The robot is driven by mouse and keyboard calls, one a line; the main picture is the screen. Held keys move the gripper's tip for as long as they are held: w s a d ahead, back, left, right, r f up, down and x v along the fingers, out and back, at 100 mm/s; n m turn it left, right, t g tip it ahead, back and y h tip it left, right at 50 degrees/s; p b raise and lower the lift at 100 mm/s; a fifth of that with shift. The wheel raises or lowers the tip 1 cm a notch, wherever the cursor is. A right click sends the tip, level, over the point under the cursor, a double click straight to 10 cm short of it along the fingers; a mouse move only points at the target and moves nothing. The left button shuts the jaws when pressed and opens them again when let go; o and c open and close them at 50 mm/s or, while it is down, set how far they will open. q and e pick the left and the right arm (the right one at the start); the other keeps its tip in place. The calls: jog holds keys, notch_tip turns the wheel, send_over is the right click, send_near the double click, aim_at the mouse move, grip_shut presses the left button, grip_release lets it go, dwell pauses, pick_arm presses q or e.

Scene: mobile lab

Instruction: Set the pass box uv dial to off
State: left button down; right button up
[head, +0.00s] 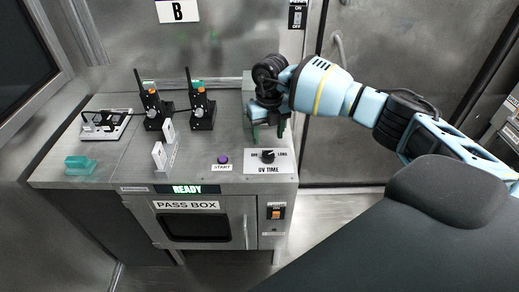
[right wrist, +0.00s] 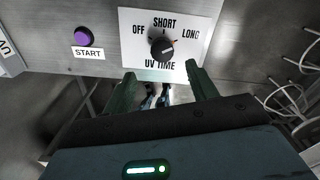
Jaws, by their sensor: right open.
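The UV dial (head: 267,156) is a round black knob on a white UV TIME plate (head: 282,168) at the front right of the pass box (head: 190,226) top. In the right wrist view the dial (right wrist: 161,48) sits below the labels OFF, SHORT and LONG, with OFF at the left. I cannot surely tell which label its mark points to. My right gripper (head: 268,131) is open and empty, just behind and above the dial in the head view. Its green fingers (right wrist: 160,70) are spread apart near the plate and do not visibly touch the knob. My left gripper is out of view.
A purple START button (head: 223,159) lies left of the dial. Two black radios (head: 201,108) (head: 154,109), white blocks (head: 159,155), a teal piece (head: 80,165) and a metal device (head: 106,124) stand farther left. An orange switch (head: 276,212) is on the front.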

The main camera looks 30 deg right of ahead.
aim_at(268, 154)
jog(key=shift+d+r, duration=0.1)
jog(key=shift+d, duration=0.1)
jog(key=shift+f, duration=3.9)
jog(key=c, duration=1)
